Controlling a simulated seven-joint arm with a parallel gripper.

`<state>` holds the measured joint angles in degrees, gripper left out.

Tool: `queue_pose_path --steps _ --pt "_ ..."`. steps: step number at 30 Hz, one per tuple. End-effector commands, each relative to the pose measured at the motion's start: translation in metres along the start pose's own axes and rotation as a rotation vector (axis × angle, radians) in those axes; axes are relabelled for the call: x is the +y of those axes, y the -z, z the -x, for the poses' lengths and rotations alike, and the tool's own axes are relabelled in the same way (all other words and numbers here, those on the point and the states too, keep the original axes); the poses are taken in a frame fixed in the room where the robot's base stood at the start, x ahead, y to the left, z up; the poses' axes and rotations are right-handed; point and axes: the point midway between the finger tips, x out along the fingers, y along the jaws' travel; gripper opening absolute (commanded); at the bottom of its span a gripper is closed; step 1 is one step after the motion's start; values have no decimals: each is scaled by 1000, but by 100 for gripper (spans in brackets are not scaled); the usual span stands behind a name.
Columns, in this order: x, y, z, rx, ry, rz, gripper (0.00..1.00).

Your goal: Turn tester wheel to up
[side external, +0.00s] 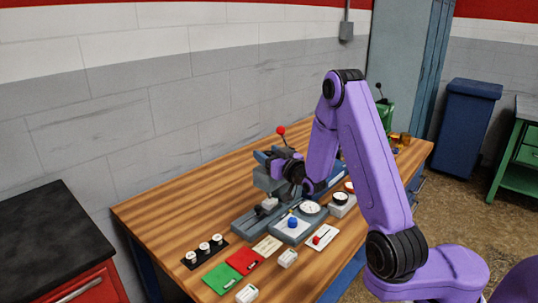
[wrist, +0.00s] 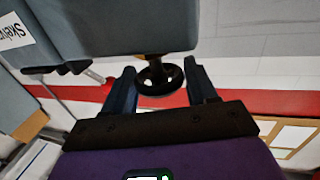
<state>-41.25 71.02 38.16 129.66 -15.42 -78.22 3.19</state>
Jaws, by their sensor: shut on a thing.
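The grey tester (side external: 267,180) stands on the wooden workbench, with a red-ball lever at its top. My arm reaches to its right side in the side external view, and my gripper is small and mostly hidden there. In the wrist view, the black tester wheel (wrist: 158,77) sits below the grey tester body (wrist: 130,28). My gripper (wrist: 160,85) has one finger on each side of the wheel and is shut on it. Which way the wheel is turned cannot be told.
The workbench (side external: 150,215) holds several small items at its front: a green mat (side external: 221,277), a red mat (side external: 245,261), a black rack (side external: 205,252) and a tray with a blue knob (side external: 292,223). A white dial (side external: 310,208) lies close to my gripper. The bench's back left is clear.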

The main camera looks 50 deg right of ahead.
Motion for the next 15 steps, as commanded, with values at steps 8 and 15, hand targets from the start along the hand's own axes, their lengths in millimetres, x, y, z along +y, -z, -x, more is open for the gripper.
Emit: queue_pose_path --steps 8,15 --pt "-3 0 0 -1 -214 1 27" --pt "-4 0 0 -1 -402 1 27"
